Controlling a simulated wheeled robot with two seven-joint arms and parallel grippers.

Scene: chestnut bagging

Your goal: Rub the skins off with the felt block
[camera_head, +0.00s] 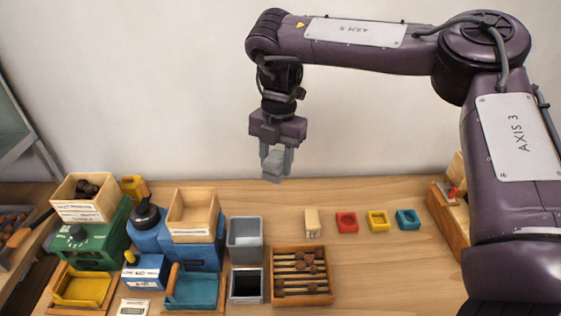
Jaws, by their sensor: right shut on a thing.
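My right gripper (276,167) hangs pointing down above the back of the table, in front of the wall. It is shut on a small pale grey block, which looks like the felt block (274,172); the fingers partly hide it. Below it on the table is a slatted wooden tray (331,277) with several brown chestnuts (301,267) lying on its slats. The gripper is well above the tray and apart from it. Whether the chestnuts still have skins is too small to tell. My left gripper is not in view.
Left of the tray stand two grey bins (245,224), a blue machine (192,251) and a green machine (100,239) with wooden hoppers; the far-left hopper (83,212) holds chestnuts. A pale wooden block (312,221) and red, yellow and blue pieces (377,220) sit behind right. The front right table is clear.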

